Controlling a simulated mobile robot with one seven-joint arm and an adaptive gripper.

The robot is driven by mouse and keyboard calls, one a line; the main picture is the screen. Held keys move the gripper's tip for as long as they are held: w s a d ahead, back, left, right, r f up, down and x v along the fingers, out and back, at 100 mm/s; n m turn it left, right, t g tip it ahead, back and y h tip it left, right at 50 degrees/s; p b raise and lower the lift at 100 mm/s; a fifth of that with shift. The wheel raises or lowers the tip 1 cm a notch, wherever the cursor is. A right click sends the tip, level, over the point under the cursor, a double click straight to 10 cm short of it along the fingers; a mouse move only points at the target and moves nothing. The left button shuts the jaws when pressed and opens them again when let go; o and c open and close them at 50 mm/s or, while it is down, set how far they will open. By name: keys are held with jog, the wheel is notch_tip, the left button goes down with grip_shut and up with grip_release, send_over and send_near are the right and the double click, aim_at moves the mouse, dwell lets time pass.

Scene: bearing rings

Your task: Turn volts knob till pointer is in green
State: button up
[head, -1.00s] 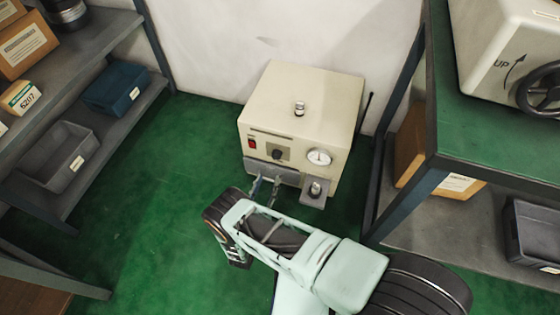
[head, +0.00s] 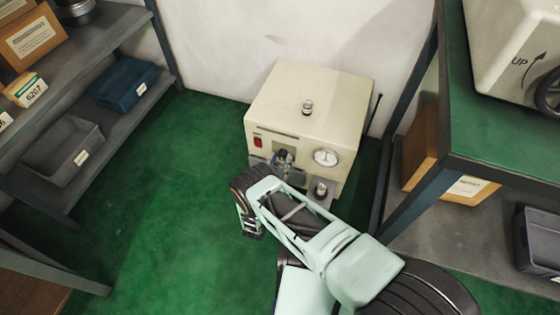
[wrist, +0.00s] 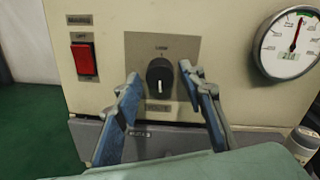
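The volts knob (wrist: 160,78) is a black round knob with a white line pointing down, on a grey plate on the front of the cream box (head: 310,100). My gripper (wrist: 161,84) is open, with its two blue-padded fingers on either side of the knob; I see gaps and cannot tell any contact. In the head view my gripper (head: 284,161) covers the knob. The round white gauge (wrist: 291,44) is right of the knob, and its red pointer (wrist: 297,32) points almost straight up, leaning slightly right.
A red switch (wrist: 84,60), labelled OFF, is left of the knob. A grey ledge (wrist: 170,137) runs below the panel. A small metal cylinder (head: 320,189) stands low at the box's front right. Shelves (head: 75,205) stand left, and a green-topped bench (head: 500,135) right.

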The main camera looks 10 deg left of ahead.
grip_shut()
jog(key=shift+m, duration=0.7)
jog(key=shift+o, duration=1.4)
grip_release()
jog(key=s+a, duration=0.1)
jog(key=s, duration=1.1)
